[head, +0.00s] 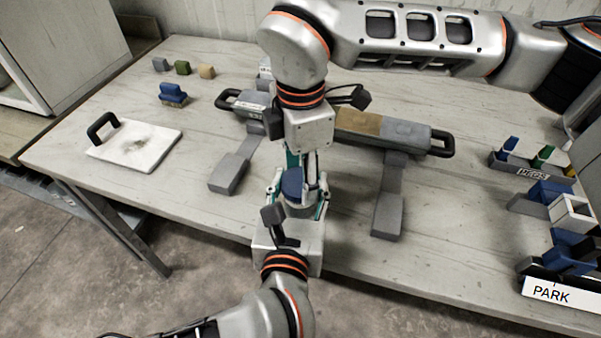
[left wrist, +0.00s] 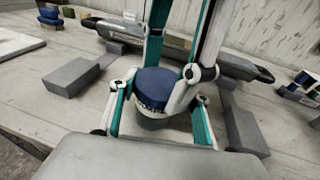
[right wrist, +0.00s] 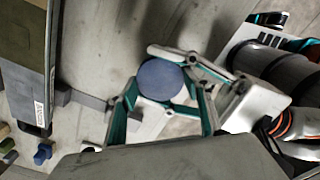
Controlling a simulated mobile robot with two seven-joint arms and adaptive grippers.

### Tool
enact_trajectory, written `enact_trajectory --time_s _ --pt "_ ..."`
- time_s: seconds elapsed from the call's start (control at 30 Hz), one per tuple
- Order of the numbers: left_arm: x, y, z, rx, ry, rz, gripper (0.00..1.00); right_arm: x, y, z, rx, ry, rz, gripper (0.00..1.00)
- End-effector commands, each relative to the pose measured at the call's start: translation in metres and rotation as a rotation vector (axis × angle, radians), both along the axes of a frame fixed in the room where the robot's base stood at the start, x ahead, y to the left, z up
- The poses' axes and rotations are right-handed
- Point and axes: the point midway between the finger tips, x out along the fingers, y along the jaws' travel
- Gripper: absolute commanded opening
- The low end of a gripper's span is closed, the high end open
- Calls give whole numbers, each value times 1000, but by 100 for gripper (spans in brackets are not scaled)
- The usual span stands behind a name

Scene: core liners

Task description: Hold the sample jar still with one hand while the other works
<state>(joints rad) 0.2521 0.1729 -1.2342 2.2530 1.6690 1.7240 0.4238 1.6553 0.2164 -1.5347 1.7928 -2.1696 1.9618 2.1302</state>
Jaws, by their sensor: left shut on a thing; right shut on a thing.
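The sample jar (head: 299,210) stands upright near the table's front edge, with a grey body and a round dark blue lid (head: 293,183). My left gripper (head: 298,198) comes from the front and is shut on the jar's body, one finger on each side. My right gripper (head: 304,172) points down from above and is shut on the lid. The lid's round top (right wrist: 160,79) shows in the right wrist view.
A grey rack (head: 440,146) with a core liner lies behind the jar. A white board with a black handle (head: 138,146), a blue brush (head: 173,94) and small blocks (head: 183,68) are at left. A pegs rack (head: 533,172) and a PARK holder (head: 553,292) stand at right.

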Motion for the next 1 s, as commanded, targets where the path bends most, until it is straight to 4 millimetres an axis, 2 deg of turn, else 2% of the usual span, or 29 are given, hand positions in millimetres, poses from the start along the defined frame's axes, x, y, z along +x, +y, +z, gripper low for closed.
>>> enact_trajectory --time_s 0.13,0.17,0.2,0.23,0.57,1.0 --pt "0 -1 0 1 1 -3 0 -1 1 0 1 0 6 23" --pt "0 -1 0 1 1 -3 0 -1 1 0 1 0 6 51" --pt "0 -1 0 1 1 -3 0 -1 1 0 1 0 5 62" --pt "0 -1 0 1 1 -3 0 -1 1 0 1 0 5 65" --pt "0 0 0 1 1 -1 0 0 0 2 1 0 0 65" --pt "0 0 0 1 1 0 0 0 0 45 0 -1 0 65"
